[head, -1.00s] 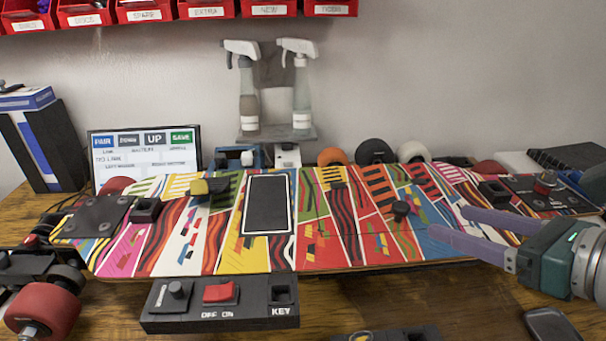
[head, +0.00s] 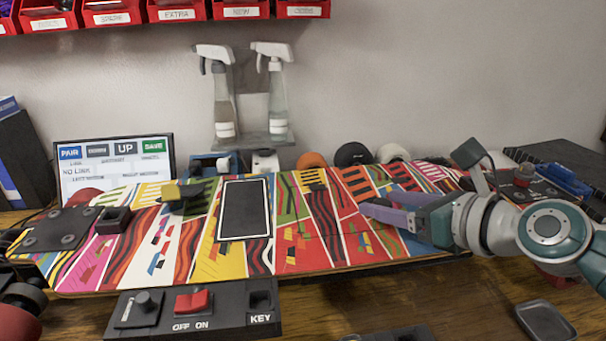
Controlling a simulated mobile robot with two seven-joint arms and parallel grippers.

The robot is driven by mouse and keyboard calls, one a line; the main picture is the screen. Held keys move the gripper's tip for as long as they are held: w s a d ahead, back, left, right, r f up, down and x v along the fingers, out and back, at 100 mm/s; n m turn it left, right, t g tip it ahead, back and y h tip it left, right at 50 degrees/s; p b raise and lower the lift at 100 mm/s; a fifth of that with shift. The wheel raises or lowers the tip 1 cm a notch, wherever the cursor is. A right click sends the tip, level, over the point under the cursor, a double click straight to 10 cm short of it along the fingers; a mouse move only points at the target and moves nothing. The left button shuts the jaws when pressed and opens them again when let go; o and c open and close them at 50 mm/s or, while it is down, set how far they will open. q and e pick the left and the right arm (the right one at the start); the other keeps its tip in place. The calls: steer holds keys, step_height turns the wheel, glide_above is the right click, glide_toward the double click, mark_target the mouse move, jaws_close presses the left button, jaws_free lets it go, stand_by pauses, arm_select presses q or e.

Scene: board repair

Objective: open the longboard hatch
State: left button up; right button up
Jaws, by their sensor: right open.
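The longboard (head: 275,252) lies across the table, its deck covered in bright multicoloured stripes. A black rectangular panel with a white border (head: 245,208) is set in the middle of the deck and lies flat. I cannot tell where the hatch's edges run. My right gripper (head: 371,207) is open, low over the deck to the right of the panel, with its purple fingers pointing left. A small dark knob on the deck is mostly or wholly hidden by these fingers; I cannot tell whether they touch it. My left gripper is out of view.
A black control box with a red switch (head: 193,301) and a KEY socket (head: 261,299) sits in front of the board. A status screen (head: 114,170) reading "NO LINK" and two spray bottles (head: 223,105) stand behind. A dark tray (head: 545,321) lies front right.

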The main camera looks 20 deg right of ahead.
jaws_close()
stand_by(0.4)
stand_by(0.9)
